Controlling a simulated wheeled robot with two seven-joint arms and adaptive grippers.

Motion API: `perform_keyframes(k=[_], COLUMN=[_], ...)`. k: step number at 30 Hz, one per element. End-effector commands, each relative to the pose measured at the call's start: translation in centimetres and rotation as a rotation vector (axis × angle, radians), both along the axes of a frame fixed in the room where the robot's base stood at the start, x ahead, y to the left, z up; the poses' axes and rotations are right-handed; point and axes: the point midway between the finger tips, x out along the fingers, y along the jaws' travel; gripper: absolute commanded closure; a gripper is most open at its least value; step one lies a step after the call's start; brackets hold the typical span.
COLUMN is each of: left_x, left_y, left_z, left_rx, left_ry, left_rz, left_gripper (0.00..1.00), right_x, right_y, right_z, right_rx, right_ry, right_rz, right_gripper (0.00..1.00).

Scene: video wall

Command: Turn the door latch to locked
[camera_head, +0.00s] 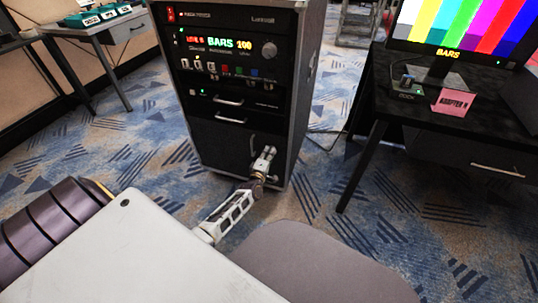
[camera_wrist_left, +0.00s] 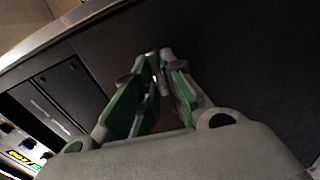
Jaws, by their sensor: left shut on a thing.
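The rack cabinet (camera_head: 245,90) stands in the middle of the head view, with a plain dark door (camera_head: 222,144) at its bottom. My left gripper (camera_head: 267,155) reaches the lower right part of this door. In the left wrist view, my left gripper (camera_wrist_left: 160,62) has its green-lined fingers shut on the door latch (camera_wrist_left: 155,70), a small pale piece mostly hidden between the fingertips. Which way the latch is turned cannot be told. My right gripper is not in view.
A dark desk (camera_head: 455,130) with a colour-bar monitor (camera_head: 465,25) and a pink card (camera_head: 453,101) stands to the right. A grey table (camera_head: 90,25) with teal devices stands at the upper left.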

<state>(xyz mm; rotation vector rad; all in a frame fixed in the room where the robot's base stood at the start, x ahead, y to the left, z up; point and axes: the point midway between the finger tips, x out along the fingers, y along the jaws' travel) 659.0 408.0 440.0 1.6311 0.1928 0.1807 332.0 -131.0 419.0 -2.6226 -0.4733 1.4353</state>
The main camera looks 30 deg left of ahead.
Motion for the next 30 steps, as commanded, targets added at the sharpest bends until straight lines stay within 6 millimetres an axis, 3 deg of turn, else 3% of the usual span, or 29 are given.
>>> perform_keyframes(k=[5,20,21,25,30], left_x=[-0.05,-0.04,-0.04,-0.03,-0.02], left_y=[0.07,0.05,0.06,0.04,0.02], left_z=[-0.12,-0.10,-0.10,-0.09,-0.07], left_rx=[-0.060,-0.084,-0.084,-0.083,-0.082], left_ry=[-0.013,-0.019,-0.019,-0.019,-0.019], left_rz=[0.001,0.001,0.001,0.001,0.000], left_gripper=[1.00,1.00,0.84,0.68,0.68], right_x=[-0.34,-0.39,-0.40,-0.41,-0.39], right_y=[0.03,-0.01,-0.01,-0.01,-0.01], right_z=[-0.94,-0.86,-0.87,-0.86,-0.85], right_rx=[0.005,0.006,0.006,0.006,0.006], right_ry=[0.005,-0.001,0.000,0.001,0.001], right_rz=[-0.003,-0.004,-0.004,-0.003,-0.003], right_gripper=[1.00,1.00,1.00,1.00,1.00])
